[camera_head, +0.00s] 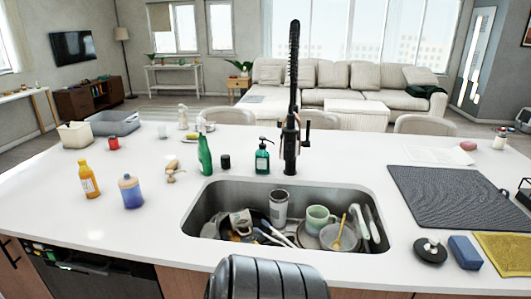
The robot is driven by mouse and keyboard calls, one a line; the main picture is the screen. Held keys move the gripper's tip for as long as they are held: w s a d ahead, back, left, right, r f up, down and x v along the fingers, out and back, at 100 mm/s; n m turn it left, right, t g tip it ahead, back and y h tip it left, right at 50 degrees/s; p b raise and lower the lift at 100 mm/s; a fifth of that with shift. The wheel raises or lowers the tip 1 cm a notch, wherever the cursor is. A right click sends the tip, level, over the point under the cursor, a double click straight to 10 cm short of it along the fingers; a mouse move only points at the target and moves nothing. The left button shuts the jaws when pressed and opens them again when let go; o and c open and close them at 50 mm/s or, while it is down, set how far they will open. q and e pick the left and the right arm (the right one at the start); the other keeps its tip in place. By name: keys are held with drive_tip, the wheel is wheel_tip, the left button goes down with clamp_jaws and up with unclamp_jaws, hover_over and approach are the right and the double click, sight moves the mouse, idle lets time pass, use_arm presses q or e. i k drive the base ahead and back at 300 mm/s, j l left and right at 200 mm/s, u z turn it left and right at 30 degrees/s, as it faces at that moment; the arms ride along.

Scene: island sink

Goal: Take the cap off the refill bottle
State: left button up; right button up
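Several bottles stand on the white island counter, and I cannot tell for sure which is the refill bottle. A slim green bottle (204,155) stands upright behind the sink's left corner. A teal pump bottle (262,158) with a black pump head stands behind the sink. A yellow-orange bottle (88,181) with a white label and a narrow top stands at the left. A small black cylinder (225,162) sits between the green and teal bottles. Neither of my grippers is in view. A dark ribbed part of my own body shows at the bottom middle.
The sink (196,219) holds a cup, mug, pan and utensils. A tall black faucet (291,135) rises behind it. A dark drying mat (455,200), blue sponge (465,252) and yellow cloth (505,252) lie right. The front-left counter is clear.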

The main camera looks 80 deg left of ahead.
sight(85, 174)
drive_tip(key=u, duration=4)
drive_tip(key=i+j+z, duration=0.1)
drive_tip(key=i+j, duration=0.35)
drive_tip(key=i, duration=0.05)
